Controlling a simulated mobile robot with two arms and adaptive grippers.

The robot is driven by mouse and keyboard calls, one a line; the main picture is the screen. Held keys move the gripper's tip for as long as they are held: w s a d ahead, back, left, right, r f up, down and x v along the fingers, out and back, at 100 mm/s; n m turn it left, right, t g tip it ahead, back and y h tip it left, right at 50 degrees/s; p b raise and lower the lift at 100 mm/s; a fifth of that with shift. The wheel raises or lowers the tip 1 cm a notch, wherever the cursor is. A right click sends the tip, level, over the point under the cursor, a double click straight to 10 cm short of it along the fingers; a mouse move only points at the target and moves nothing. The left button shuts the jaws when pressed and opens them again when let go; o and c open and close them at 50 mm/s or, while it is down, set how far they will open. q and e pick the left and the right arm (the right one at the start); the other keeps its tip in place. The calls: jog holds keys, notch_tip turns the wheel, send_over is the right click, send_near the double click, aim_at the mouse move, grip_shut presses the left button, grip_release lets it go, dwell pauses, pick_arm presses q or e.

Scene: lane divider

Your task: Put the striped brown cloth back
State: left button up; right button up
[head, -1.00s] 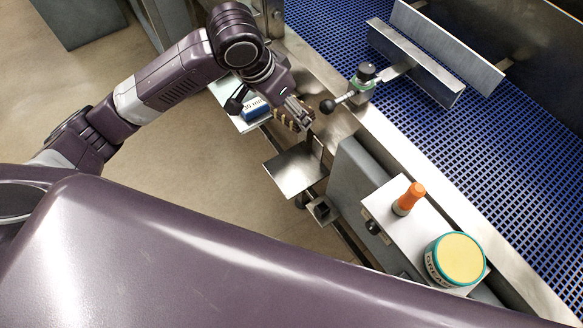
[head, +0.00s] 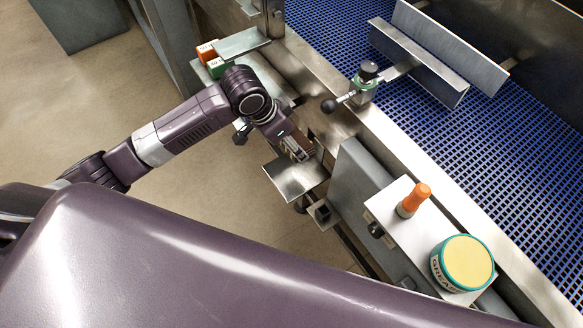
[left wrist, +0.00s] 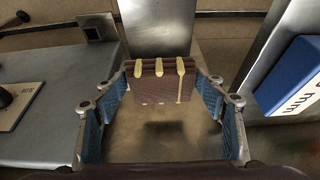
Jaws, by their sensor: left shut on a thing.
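The striped brown cloth (left wrist: 160,82) is a folded dark brown bundle with cream stripes. In the left wrist view it sits between the blue-padded fingers of my left gripper (left wrist: 164,88), which is shut on it. In the head view my left gripper (head: 299,150) holds the cloth (head: 309,148) near the far end of a small bare metal plate (head: 293,180) beside the conveyor. The plate also shows beyond the cloth in the left wrist view (left wrist: 157,32). I cannot tell whether the cloth touches it. My right gripper is not in view.
Orange (head: 206,51) and green (head: 218,69) blocks sit by a shelf up left. A blue block (left wrist: 292,75) lies right in the wrist view. A grease tin (head: 464,262) and orange-capped item (head: 414,199) stand on a white plate. A knobbed clamp (head: 364,85) is close by.

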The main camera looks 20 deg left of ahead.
aim_at(294, 172)
pick_arm(q)
notch_tip(294, 172, down, 14)
jog(key=shift+r+p, duration=0.25)
jog(key=shift+p, duration=0.15)
jog(key=shift+f, duration=0.2)
jog(key=o, duration=1)
